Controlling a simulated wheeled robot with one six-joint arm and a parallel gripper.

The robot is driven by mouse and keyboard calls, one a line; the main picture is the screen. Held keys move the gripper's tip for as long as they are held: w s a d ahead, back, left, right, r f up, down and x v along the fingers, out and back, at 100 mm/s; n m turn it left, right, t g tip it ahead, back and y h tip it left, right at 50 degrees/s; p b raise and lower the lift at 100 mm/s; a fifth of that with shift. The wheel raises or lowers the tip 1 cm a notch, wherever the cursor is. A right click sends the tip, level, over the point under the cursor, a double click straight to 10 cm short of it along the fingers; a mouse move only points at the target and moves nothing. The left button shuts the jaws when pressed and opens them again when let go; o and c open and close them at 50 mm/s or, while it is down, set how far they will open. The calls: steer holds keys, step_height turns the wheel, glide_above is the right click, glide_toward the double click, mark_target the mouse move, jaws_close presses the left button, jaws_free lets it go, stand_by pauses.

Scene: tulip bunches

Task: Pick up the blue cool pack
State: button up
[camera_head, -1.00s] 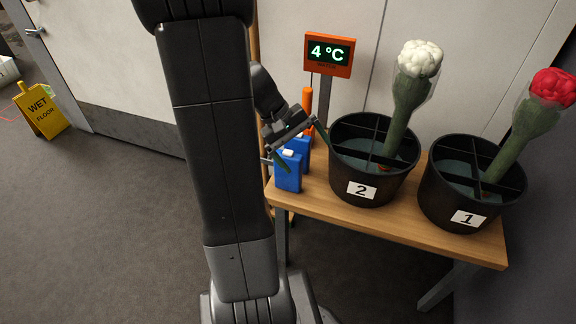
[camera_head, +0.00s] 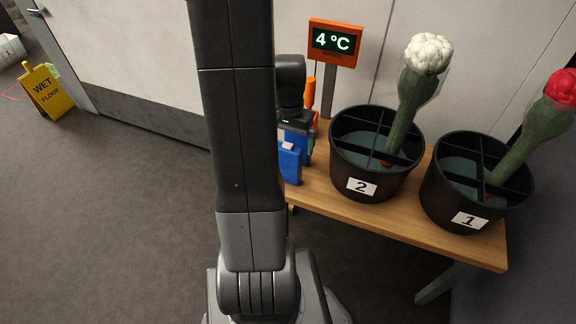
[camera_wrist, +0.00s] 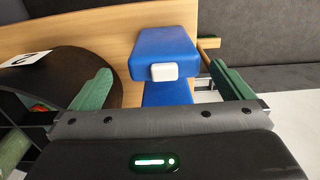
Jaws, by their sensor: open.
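Two blue cool packs stand close together at the left end of the wooden table. The front cool pack (camera_head: 290,164) has a white cap; it also shows in the wrist view (camera_wrist: 165,45), its cap facing the camera. The rear cool pack (camera_head: 306,146) is partly hidden by my gripper; in the wrist view a second blue part (camera_wrist: 167,93) shows below the first. My gripper (camera_wrist: 160,72) is open, its green fingers spread left and right of the blue packs with gaps on both sides. In the head view my gripper (camera_head: 296,128) is over the packs, its fingers mostly hidden.
On the wooden table (camera_head: 400,222), black bucket 2 (camera_head: 345,168) with a white tulip bunch stands just right of the packs. Bucket 1 (camera_head: 440,205) with red tulips is farther right. An orange-framed 4 °C display (camera_head: 335,42) stands behind. A yellow wet-floor sign (camera_head: 47,92) is far left.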

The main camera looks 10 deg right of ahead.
mark_target(288, 147)
steer(key=f, duration=0.2)
steer(key=f+b, duration=0.1)
steer(key=f, duration=0.2)
steer(key=shift+w+a+f, duration=0.15)
steer(key=shift+w+f, duration=0.1)
steer(key=shift+f, duration=0.15)
steer(key=c, duration=1.3)
